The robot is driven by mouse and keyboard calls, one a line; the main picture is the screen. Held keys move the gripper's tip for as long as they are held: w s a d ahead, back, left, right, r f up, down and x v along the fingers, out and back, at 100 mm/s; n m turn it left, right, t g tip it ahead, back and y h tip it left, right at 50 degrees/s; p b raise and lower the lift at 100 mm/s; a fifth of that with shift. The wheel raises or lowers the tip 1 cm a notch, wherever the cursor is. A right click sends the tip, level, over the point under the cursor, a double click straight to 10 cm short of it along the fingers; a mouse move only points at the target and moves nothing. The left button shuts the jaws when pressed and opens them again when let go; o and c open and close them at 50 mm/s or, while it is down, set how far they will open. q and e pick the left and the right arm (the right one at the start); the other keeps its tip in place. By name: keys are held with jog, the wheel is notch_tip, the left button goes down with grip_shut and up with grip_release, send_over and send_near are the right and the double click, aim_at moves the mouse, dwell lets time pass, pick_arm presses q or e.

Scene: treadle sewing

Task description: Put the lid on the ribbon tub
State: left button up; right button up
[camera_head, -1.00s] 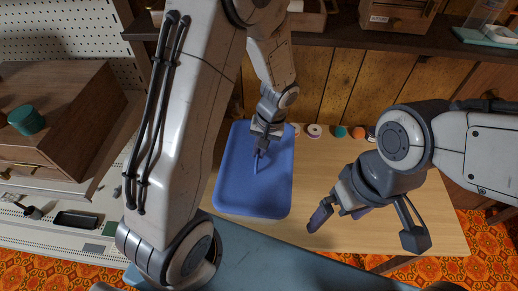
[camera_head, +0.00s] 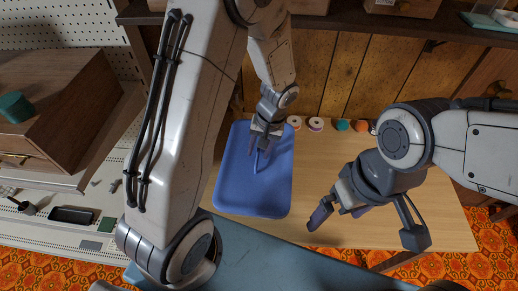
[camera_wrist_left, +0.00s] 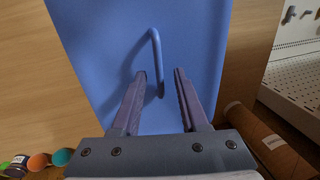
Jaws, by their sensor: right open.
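A blue rounded panel with a raised bar handle, which looks like the lid (camera_head: 235,190), lies flat on the wooden table; it also fills much of the left wrist view (camera_wrist_left: 105,35). Its handle (camera_wrist_left: 155,45) rises near the middle. My left gripper (camera_head: 260,150) is over the far half of the lid. Its two fingers (camera_wrist_left: 161,76) are apart, with the handle showing between and beyond the tips; I cannot tell whether they touch it. My right gripper (camera_head: 340,213) is open and empty above the table, right of the lid. No separate ribbon tub shows, so what lies under the lid is hidden.
Small coloured spools (camera_head: 316,124) stand in a row at the table's back edge, by a wood-panelled wall (camera_head: 345,85). A wooden cabinet (camera_head: 60,115) stands at the left. The tabletop (camera_head: 400,215) right of the lid is largely clear.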

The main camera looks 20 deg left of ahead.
pick_arm(q)
notch_tip(320, 180, up, 10)
jog(key=d, duration=0.2)
jog(key=shift+w+r, duration=0.15)
jog(key=shift+w, duration=0.1)
dwell(0.7)
jog(key=s+d+r+m+h, duration=0.1)
jog(key=s+d+r+m, duration=0.1)
jog(key=s+d+m, duration=0.3)
jog(key=s+d+r+m+h, duration=0.2)
jog(key=s+d+m, duration=0.3)
jog(key=s, duration=0.9)
jog(key=shift+s+d+r+t, duration=0.15)
jog(key=shift+s+r+t, duration=0.15)
jog(key=shift+r, duration=0.2)
jog(key=shift+w, duration=0.1)
